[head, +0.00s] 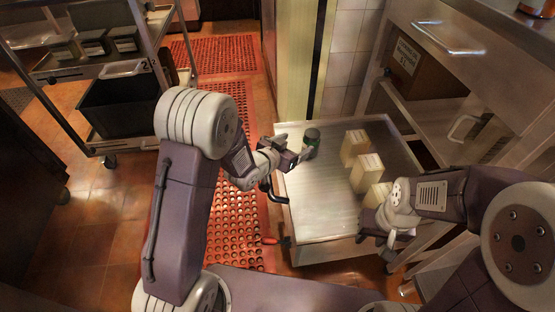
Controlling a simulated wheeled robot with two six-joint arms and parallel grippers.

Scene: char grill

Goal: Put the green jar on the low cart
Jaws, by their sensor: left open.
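The green jar (311,138), with a dark grey lid, is at the far left part of the low cart (318,218), which has a bare metal top. It appears to stand upright on that top. My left gripper (299,158) is open just to the left of and nearer than the jar; whether a finger touches it is too small to tell. My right gripper (372,226) is over the cart's near right part, by the cream blocks; its fingers are not clear enough to show whether they are apart.
Cream blocks (367,171) stand on the right half of the cart; its left middle is clear. A shelf rack (72,75) with a black bin stands at left, a steel counter (440,40) at right.

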